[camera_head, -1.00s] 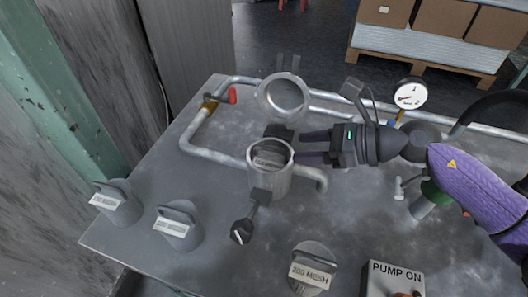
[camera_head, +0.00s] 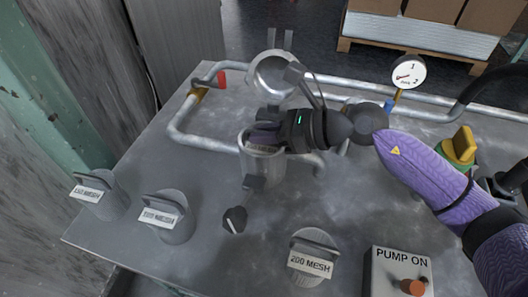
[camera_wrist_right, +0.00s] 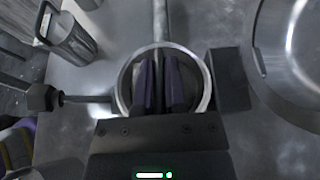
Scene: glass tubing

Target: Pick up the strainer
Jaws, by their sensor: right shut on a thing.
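A grey cylindrical housing (camera_head: 262,168) stands open on the metal bench top, its round lid (camera_head: 272,73) swung up behind it. A pale label of the strainer (camera_head: 264,148) shows inside the housing mouth; the rest of the strainer is hidden by the walls and my gripper. My right gripper (camera_head: 265,138) reaches in from the right, its purple fingers down in the mouth and shut on the strainer's handle, which they mostly hide. In the right wrist view the fingers (camera_wrist_right: 160,85) sit close together inside the housing's ring (camera_wrist_right: 207,83). My left gripper is not in view.
A strainer labelled 200 MESH (camera_head: 311,259) stands at the front, and two other labelled strainers (camera_head: 168,217) (camera_head: 97,194) at the left. A clamp knob (camera_head: 235,218) sticks out in front. Pipes (camera_head: 330,83) and a gauge (camera_head: 408,72) lie behind. A pump box (camera_head: 398,270) is front right.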

